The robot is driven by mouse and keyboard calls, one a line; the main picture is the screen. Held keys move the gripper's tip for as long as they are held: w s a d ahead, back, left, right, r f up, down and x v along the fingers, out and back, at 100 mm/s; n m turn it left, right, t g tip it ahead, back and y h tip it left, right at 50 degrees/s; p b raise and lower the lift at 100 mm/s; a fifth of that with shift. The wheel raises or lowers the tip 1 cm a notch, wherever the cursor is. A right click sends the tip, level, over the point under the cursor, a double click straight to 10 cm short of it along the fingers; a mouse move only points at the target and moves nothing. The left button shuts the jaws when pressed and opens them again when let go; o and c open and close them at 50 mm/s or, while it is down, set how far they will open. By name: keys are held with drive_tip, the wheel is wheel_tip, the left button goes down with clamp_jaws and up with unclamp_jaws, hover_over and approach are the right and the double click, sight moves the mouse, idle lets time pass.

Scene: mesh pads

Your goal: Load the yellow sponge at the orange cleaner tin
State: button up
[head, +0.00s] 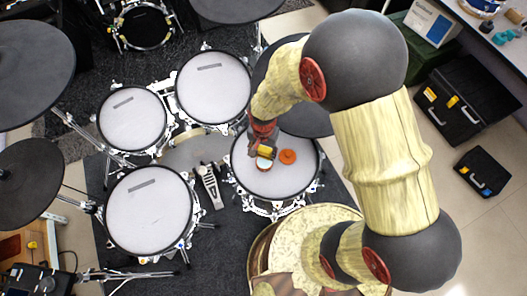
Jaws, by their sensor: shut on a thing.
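My gripper (264,142) is over the white mesh pad of the lower right drum (255,182), shut on the yellow sponge (268,150). Only part of the sponge shows, as the gripper covers the rest. A flat round orange thing (288,157), perhaps a lid, lies on the pad to the right, apart from both.
Other drums (150,212) with white pads and metal rims stand to the left and above. Dark round pads (30,75) stand at the far left. Black cases (468,98) lie on the floor at the right. The lower part of the pad is bare.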

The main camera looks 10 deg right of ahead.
sight(263, 165)
drive_tip(key=shift+f, duration=0.1)
wheel_tip(263, 165, down, 6)
drive_tip(key=b, duration=0.5)
drive_tip(key=shift+s+f, duration=0.1)
drive_tip(key=shift+f, duration=0.45)
idle(2.3)
drive_tip(key=shift+r, duration=0.1)
drive_tip(key=shift+r+p, duration=2.75)
drive_tip(key=shift+r, duration=0.75)
